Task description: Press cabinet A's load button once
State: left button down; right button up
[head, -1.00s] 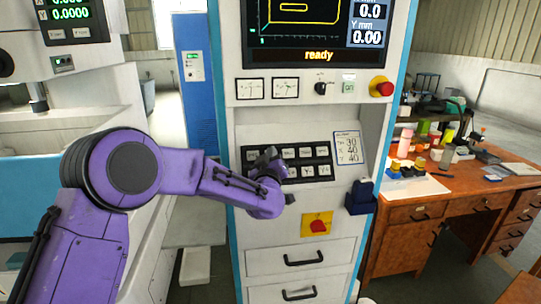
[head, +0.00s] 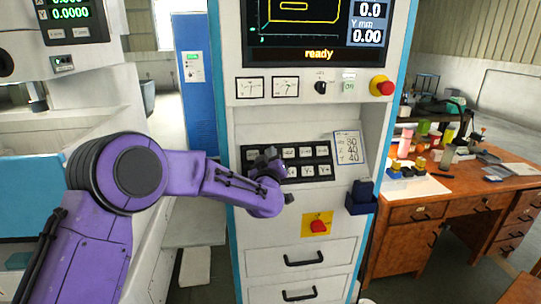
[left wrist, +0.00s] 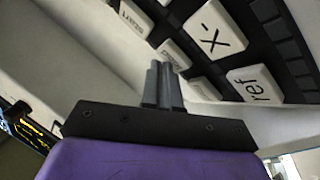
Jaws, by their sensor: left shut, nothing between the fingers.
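A white control cabinet (head: 250,218) with blue edges stands ahead; I see no letter on it. Its black keypad (head: 316,171) has two rows of pale buttons. My left gripper (head: 268,157) is shut and empty in front of the keypad's left part and hides some buttons. In the left wrist view, the closed fingers (left wrist: 163,84) point at the keypad, with their tips by a partly hidden button (left wrist: 174,54). An "x-" button (left wrist: 214,38) and a "ref" button (left wrist: 254,86) lie to the right. Contact cannot be told. No label reading load is legible.
The cabinet screen (head: 318,54) reads "ready". A red knob (head: 381,86) sits at upper right, a red switch on a yellow plate (head: 317,225) below the keypad. A blue holder (head: 361,197) sticks out at right. A cluttered wooden desk (head: 420,215) stands further right.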

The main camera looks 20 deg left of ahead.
pick_arm(q)
jog(key=shift+w+a+f, duration=0.1)
dwell(0.6)
jog(key=shift+s+d+r, duration=0.2)
jog(key=shift+s+r, duration=0.1)
jog(key=shift+r, duration=0.05)
jog(key=shift+s+d+r+p, duration=0.1)
jog(key=shift+s+d+p, duration=0.05)
jog(key=shift+s+p, duration=0.15)
jog(key=shift+s+d+r, duration=0.1)
jog(key=shift+d+r, duration=0.05)
jog(key=shift+r, duration=0.1)
jog(key=s+d+r+p, duration=0.2)
jog(key=s, duration=0.1)
jog(key=shift+s+r, duration=0.15)
jog(key=shift+r, duration=0.1)
